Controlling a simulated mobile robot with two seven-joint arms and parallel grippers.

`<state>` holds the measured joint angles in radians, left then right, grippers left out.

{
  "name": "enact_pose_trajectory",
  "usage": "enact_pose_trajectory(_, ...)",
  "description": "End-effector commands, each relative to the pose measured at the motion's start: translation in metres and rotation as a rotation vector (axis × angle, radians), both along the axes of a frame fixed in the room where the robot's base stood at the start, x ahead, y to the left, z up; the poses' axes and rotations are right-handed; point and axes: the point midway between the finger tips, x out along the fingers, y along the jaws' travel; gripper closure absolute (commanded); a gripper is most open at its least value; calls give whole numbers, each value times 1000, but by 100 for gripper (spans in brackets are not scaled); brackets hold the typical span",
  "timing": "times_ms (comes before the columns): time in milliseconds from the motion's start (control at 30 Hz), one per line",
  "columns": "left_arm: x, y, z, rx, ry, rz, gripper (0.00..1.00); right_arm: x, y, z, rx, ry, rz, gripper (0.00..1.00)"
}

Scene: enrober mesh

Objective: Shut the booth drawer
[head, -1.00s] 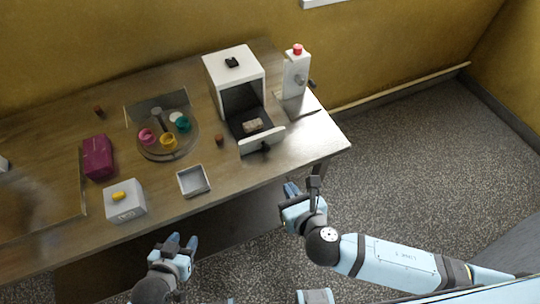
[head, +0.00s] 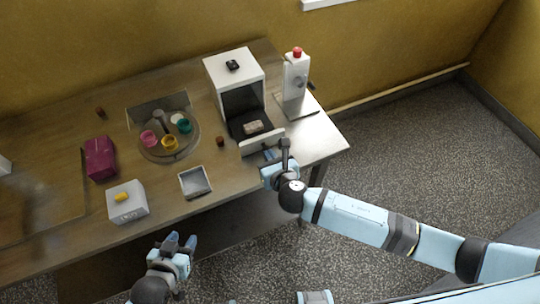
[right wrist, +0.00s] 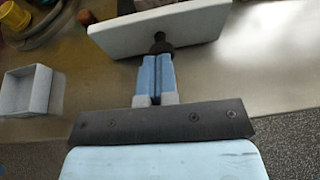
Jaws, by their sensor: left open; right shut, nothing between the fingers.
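The booth (head: 233,80) is a white box with a dark open front, standing at the back of the table. Its drawer (head: 263,141) is pulled out toward me, with a white front panel, and a small pale item (head: 253,127) lies inside. In the right wrist view the drawer front (right wrist: 150,32) has a dark round knob (right wrist: 161,45). My right gripper (head: 268,156) is shut and empty, its fingertips at the knob; I cannot tell whether they touch. It also shows in the right wrist view (right wrist: 156,62). My left gripper (head: 182,242) is open and empty in front of the table, away from the booth.
A white dispenser with a red top (head: 296,75) stands right of the booth. A turntable (head: 168,140) with coloured cups, a small grey tray (head: 195,181), a white box with a yellow item (head: 127,202) and a magenta box (head: 99,158) stand to the left.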

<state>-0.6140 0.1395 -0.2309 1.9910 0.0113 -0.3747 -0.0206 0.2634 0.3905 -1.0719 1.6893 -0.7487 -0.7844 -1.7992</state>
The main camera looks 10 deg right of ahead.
Motion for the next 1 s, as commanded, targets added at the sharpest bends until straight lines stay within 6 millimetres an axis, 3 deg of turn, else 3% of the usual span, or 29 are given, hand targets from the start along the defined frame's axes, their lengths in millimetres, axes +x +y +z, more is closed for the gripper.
enact_pose_trajectory(367, -1, 0, 1, -1, 1, 1, 57, 8, 2, 0, 0, -1, -1, 100)
enact_pose_trajectory(800, -1, 0, 4, -1, -1, 2, 57, 117, 38, -1, 1, -2, -1, 100)
enact_pose_trajectory(1000, -1, 0, 2, -1, 0, 2, 57, 138, 44, 0, 1, -1, 0, 100)
